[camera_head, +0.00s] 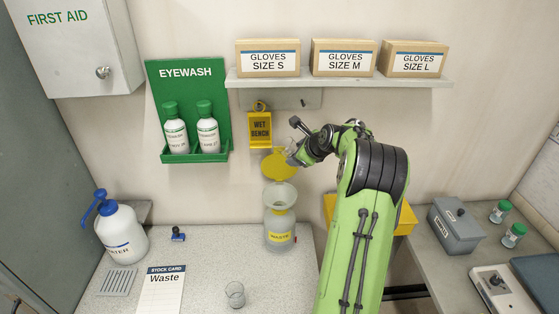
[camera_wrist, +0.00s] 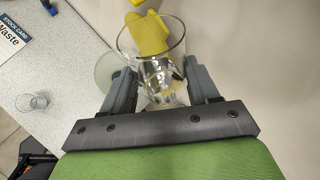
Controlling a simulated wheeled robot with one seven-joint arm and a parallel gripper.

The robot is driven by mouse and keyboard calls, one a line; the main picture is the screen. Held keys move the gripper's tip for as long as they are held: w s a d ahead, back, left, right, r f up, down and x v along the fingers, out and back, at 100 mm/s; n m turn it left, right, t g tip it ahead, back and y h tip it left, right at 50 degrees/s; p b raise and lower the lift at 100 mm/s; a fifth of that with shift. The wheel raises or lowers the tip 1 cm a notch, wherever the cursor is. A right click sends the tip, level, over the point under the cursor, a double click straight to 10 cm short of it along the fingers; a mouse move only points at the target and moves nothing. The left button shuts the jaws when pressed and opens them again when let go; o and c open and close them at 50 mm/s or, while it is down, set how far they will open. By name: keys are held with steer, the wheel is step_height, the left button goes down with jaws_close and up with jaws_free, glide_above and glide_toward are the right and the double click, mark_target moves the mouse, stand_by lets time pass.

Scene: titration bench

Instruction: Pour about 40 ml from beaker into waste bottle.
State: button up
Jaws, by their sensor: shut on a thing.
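My gripper (camera_wrist: 163,88) is shut on a clear glass beaker (camera_wrist: 160,76), seen between the dark fingers in the wrist view. In the head view my gripper (camera_head: 297,148) is up near the wall, and the beaker (camera_head: 293,152) is partly hidden by it. The beaker is above and slightly right of the waste bottle (camera_head: 279,238). The bottle has a yellow WASTE label, a pale funnel (camera_head: 280,194) in its top and a raised yellow lid (camera_head: 280,165) behind. In the wrist view the funnel (camera_wrist: 112,72) shows left of the beaker. I cannot tell the beaker's liquid level.
A small glass (camera_head: 235,294) stands on the bench in front of the waste bottle. A stock card (camera_head: 161,290) and a wash bottle (camera_head: 121,236) are to the left. A yellow WET BENCH sign (camera_head: 260,128) hangs behind. A yellow bin (camera_head: 405,219) is on the right, partly behind my arm.

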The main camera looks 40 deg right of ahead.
mark_target(295, 145)
steer(key=shift+w+a+r+n+g+h+b, duration=0.1)
steer(key=shift+r+n+g+h+b, duration=0.05)
steer(key=shift+r+n+g+h, duration=0.3)
steer(key=shift+w+a+r+n+g+h+b, duration=0.15)
steer(key=shift+r+n+g+h, duration=0.1)
steer(key=shift+r+g+h, duration=0.6)
steer(key=shift+r+h, duration=0.1)
steer(key=shift+r+n, duration=0.1)
steer(key=shift+n, duration=0.2)
steer(key=shift+w+a+r+n+g+h+p, duration=0.1)
steer(key=shift+a+r+n+g+h+p, duration=0.1)
steer(key=shift+r+n+g+h+p, duration=0.25)
steer(key=shift+d+g+h, duration=0.1)
steer(key=shift+g+h, duration=0.15)
steer(key=shift+h, duration=0.2)
steer(key=shift+s+d+r, duration=0.2)
steer(key=shift+s+d, duration=0.35)
steer(key=shift+d, duration=0.05)
steer(key=shift+w+a+r+n+g+h, duration=0.15)
steer(key=shift+a+r+n+g+h, duration=0.15)
steer(key=shift+h, duration=0.2)
steer(key=shift+w+a+r+n+g+h, duration=0.1)
steer(key=shift+r+n+g+h, duration=0.1)
steer(key=shift+n+g+h, duration=0.25)
stand_by(0.8)
